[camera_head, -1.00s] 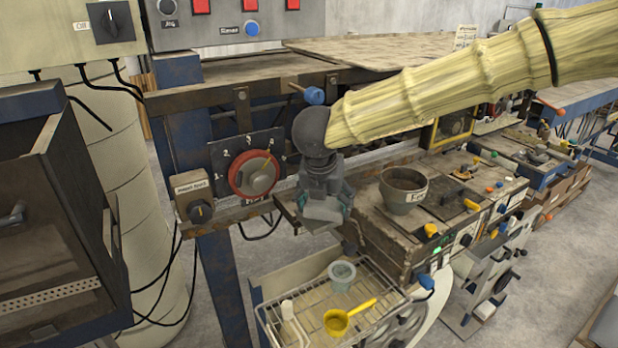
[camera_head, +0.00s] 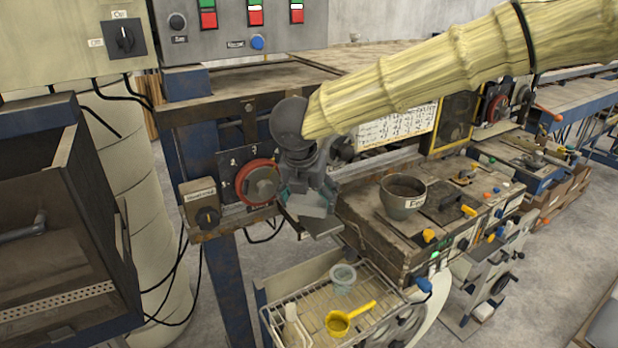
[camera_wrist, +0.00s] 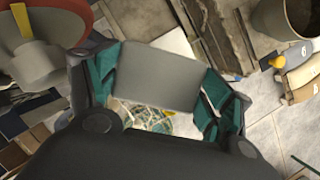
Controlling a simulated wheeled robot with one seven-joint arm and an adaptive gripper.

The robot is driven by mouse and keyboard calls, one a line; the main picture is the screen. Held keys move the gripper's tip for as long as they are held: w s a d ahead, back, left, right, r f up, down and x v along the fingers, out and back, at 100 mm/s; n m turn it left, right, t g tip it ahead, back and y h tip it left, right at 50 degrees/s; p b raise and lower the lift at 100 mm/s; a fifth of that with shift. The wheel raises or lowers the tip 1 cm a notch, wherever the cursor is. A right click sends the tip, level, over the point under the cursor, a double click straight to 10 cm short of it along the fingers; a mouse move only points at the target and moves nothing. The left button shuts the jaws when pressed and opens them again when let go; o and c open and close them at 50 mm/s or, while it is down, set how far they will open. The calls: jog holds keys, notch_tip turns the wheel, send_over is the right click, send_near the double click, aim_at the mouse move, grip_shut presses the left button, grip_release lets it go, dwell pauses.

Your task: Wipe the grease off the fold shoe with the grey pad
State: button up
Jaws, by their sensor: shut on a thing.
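My gripper (camera_head: 307,196) is shut on a light grey pad (camera_head: 309,205), held by its two sides. In the wrist view the pad (camera_wrist: 158,78) spans between the two teal fingertips. A grey metal plate (camera_head: 325,226) juts from the machine's front just below the pad in the head view. It may be the fold shoe, but I cannot tell. I cannot tell whether the pad touches it. No grease is clear to see; the pad and gripper hide part of the plate.
A red-ringed dial (camera_head: 258,183) is close left of my gripper. A grey pot (camera_head: 402,196) stands on the bench to the right. Below, a wire rack (camera_head: 300,290) holds a grey cup (camera_head: 343,277), a yellow ladle (camera_head: 340,322) and a white bottle (camera_head: 292,327).

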jog(key=shift+a+r+p, duration=0.2)
jog(key=shift+r+p, duration=0.3)
jog(key=shift+r, duration=0.5)
jog(key=shift+d+r+p, duration=0.1)
jog(key=shift+r+p, duration=0.35)
jog(key=shift+r, duration=0.25)
